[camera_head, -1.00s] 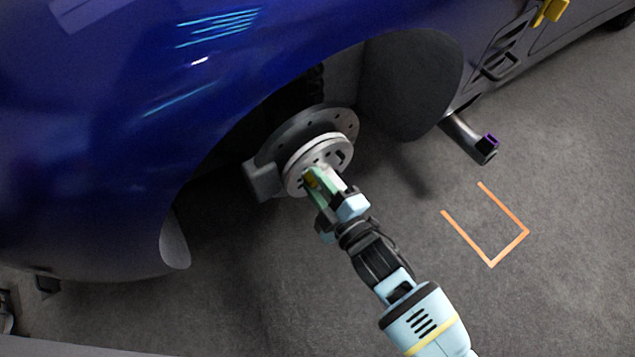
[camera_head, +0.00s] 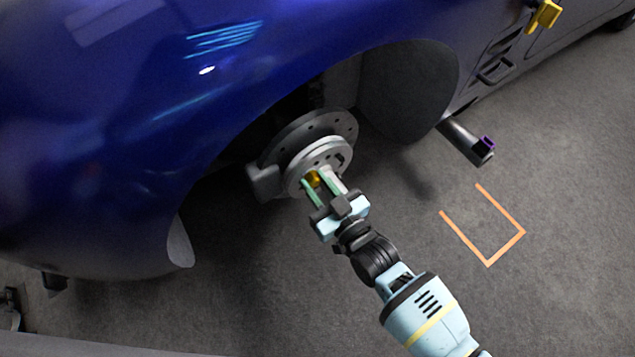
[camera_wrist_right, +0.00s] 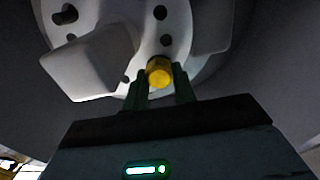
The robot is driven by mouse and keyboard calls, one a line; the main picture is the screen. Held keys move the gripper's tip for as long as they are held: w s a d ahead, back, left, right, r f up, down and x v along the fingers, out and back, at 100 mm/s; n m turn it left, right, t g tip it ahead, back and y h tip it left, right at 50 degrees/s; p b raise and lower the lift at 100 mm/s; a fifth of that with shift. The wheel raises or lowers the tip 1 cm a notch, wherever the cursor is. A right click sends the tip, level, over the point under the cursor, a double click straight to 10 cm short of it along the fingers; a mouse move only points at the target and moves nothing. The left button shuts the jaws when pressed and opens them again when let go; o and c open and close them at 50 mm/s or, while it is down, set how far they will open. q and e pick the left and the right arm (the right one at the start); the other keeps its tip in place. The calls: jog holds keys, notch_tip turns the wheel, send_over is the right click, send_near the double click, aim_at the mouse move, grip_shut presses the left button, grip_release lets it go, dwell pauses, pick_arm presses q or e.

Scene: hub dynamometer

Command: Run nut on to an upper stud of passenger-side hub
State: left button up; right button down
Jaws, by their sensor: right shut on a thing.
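The hub (camera_head: 318,157) with its brake disc (camera_head: 343,124) sits in the wheel arch of the blue car. My right gripper (camera_head: 320,182) is at the hub's lower front face, its green fingers shut on a yellow nut (camera_head: 313,179). In the right wrist view the nut (camera_wrist_right: 159,72) is between the fingertips, right against or close to the hub face (camera_wrist_right: 150,30). Whether a stud is inside the nut is hidden. A dark stud (camera_wrist_right: 66,16) stands out at the upper left of that view. My left gripper is out of view.
The blue car body (camera_head: 130,110) overhangs the hub. A dark cylindrical part with a purple end (camera_head: 487,143) sticks out at the sill to the right. An orange outline (camera_head: 489,263) marks the clear grey floor. A yellow piece (camera_head: 543,15) is on the car side.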

jog(key=c, duration=1.4)
grip_release()
jog(key=shift+s, duration=0.15)
jog(key=shift+o, duration=0.2)
